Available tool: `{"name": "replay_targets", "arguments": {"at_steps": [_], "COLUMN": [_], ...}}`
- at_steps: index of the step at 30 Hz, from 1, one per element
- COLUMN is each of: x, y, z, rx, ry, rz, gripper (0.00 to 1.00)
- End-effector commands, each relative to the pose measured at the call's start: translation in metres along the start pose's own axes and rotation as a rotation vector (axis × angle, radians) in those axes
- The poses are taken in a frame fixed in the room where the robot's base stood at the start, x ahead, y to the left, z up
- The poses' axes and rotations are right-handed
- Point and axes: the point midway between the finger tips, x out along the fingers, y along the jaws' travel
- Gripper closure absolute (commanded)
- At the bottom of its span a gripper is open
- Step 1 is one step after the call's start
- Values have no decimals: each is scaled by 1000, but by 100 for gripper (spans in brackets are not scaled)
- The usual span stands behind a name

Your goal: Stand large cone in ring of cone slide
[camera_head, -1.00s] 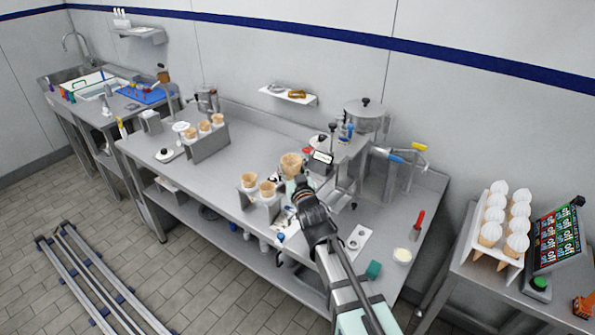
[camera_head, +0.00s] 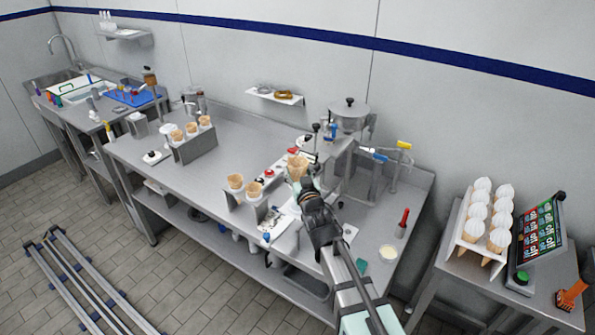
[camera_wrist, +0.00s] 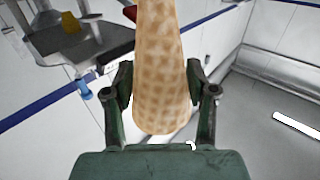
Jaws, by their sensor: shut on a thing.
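A tan waffle cone (camera_head: 298,166) stands up out of my gripper (camera_head: 301,186), above the long steel table. In the wrist view the same cone (camera_wrist: 160,75) is between the two dark green fingers of my gripper (camera_wrist: 161,95), which are shut on it from both sides. Its wide end faces up in the head view. I cannot make out the ring of the cone slide; the cone and my arm cover part of the equipment behind. Two similar cones (camera_head: 236,182) stand in a steel holder to the left of my gripper.
A steel rack (camera_head: 195,146) with several cones stands further left. A lidded pot (camera_head: 349,115) and a tap fixture (camera_head: 387,160) are behind and to the right. A red-handled tool (camera_head: 403,222) stands near the right edge. Clear tabletop lies between the holders.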

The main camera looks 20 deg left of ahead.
Motion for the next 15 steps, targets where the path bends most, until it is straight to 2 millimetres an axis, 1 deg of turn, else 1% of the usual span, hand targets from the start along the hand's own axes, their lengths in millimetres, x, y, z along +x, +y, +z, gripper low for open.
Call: {"name": "replay_targets", "arguments": {"at_steps": [1, 15], "x": [0, 0], "y": [0, 0], "z": [5, 36], "rx": [0, -1], "ry": [0, 1], "rz": [0, 0], "gripper": [57, 57]}}
